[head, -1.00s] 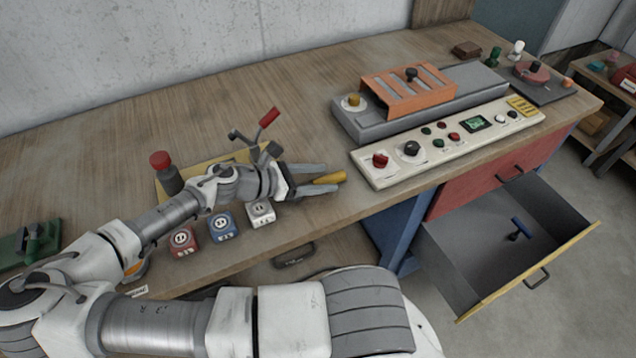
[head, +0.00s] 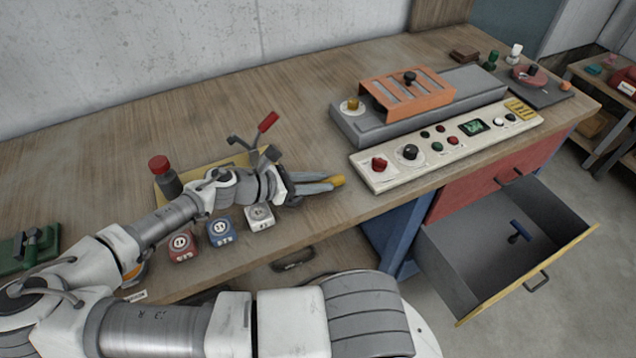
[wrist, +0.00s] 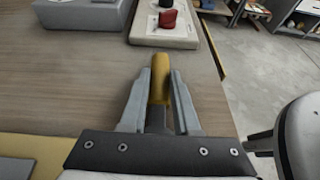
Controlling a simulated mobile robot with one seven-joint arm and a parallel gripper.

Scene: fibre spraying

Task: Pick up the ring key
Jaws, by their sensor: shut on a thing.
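A yellow-handled tool with a dark lower shaft, seemingly the ring key, is between my fingers; its yellow end (head: 339,181) sticks out past the fingertips. It also shows in the wrist view (wrist: 160,68), with the dark shaft running back toward the palm. I cannot see a ring on it. My gripper (head: 325,183) is shut on this tool, low over the front of the wooden bench. I cannot tell whether the tool still touches the bench.
A cream control panel (head: 373,182) with knobs stands just right of my gripper. Red, blue and white blocks (head: 221,232) sit near the front edge. A red-handled lever (head: 267,122) rises behind my wrist. An open drawer (head: 460,275) holds a blue-handled item (head: 519,228).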

